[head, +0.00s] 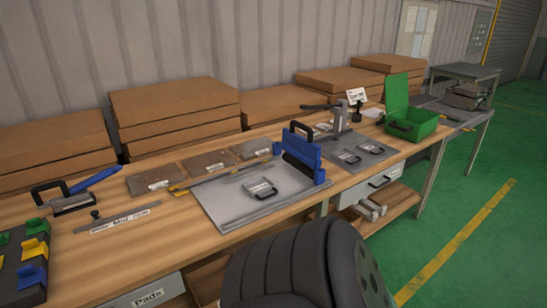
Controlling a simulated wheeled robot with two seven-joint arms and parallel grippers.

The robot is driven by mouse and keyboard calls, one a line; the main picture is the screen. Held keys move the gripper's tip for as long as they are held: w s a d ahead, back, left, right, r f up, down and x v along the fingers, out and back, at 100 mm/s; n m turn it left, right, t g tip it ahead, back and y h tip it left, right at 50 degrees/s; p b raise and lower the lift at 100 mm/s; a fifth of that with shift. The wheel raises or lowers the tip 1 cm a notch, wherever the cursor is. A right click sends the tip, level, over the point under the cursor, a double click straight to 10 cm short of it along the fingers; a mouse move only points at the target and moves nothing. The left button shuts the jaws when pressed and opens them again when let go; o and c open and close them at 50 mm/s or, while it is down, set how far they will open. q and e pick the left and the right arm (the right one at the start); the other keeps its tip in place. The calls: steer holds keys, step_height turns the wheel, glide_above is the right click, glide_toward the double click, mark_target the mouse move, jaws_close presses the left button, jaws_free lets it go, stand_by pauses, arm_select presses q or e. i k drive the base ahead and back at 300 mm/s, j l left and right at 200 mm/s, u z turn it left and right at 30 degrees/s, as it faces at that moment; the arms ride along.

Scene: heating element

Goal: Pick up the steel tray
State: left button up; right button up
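A large flat grey metal sheet or tray (228,208) lies on the wooden workbench, near its front edge. A small grey plate with a dark handle (260,188) rests on it. A blue block-like tool with a black handle (303,155) stands at its right back part. Two more small grey handled plates, one left (347,157) and one right (371,148), lie on a darker grey sheet farther right. I cannot tell for sure which of these is the steel tray. Neither of my grippers is in view, and nothing here is seen being held.
The wooden bench (190,229) has clear strips at its front. Brown flat pieces (207,163), a blue-handled tool (75,191) and a colored holder rack (22,262) lie left. An open green box (412,122) and a press-like stand (338,118) are right. Cardboard boxes (175,105) line the back.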

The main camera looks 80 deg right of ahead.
mark_target(261, 186)
steer(key=k+l+z, duration=0.15)
steer(key=z, duration=0.35)
steer(key=l+z, duration=0.3)
steer(key=z, duration=0.2)
steer(key=k+l+z, duration=0.1)
steer(key=l+z, duration=0.15)
steer(key=z, duration=0.25)
steer(key=l+z, duration=0.15)
steer(key=l, duration=0.65)
steer(key=l+z, duration=0.15)
steer(key=l, duration=0.65)
steer(key=i+l+z, duration=0.15)
steer(key=l, duration=0.6)
